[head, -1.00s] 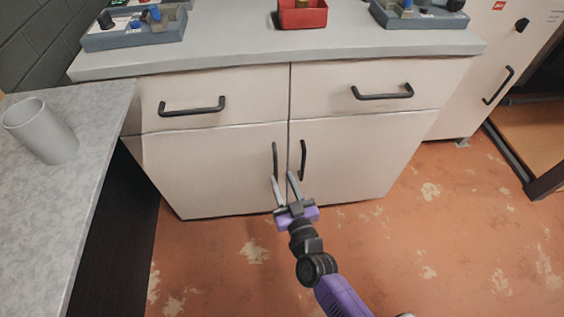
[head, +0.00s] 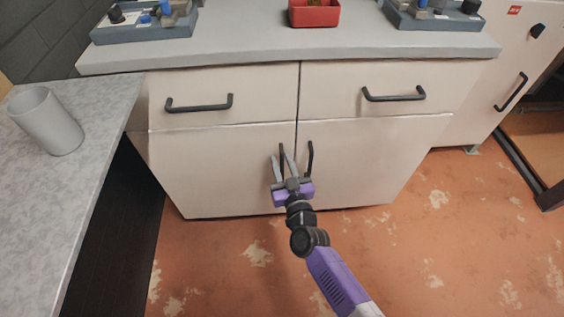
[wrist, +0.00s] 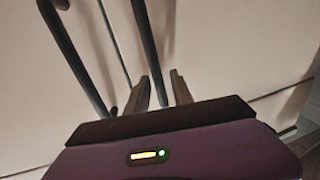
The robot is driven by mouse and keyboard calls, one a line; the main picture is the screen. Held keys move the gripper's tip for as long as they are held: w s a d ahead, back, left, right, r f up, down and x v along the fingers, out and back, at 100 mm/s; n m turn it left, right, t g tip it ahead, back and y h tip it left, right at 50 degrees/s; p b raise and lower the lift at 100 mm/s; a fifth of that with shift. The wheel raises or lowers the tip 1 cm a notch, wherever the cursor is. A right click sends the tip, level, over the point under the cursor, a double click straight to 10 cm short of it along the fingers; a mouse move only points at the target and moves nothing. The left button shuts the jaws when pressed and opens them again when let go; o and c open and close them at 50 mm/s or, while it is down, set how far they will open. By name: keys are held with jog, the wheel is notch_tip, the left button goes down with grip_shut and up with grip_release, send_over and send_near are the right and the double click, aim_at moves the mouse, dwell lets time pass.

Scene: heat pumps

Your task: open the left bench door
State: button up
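The left bench door (head: 215,172) is closed, a pale panel below a drawer. Its dark upright handle (head: 282,155) is near the middle seam. My gripper (head: 283,163) is in front of this handle, with its two fingers apart, one on each side of it. In the wrist view a dark bar that looks like this handle (wrist: 149,45) runs down between the spread fingers (wrist: 160,90). I cannot tell whether either finger touches it. The right door's handle (head: 310,158) is just right of my gripper; a second bar (wrist: 75,55) shows at left in the wrist view.
Two drawers with horizontal handles (head: 199,104) (head: 393,95) are above the doors. A grey side table (head: 70,190) with a cup (head: 47,120) stands at the left. The worn orange floor (head: 230,270) in front of the bench is clear apart from my arm.

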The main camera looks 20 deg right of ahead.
grip_shut()
dwell(1.2)
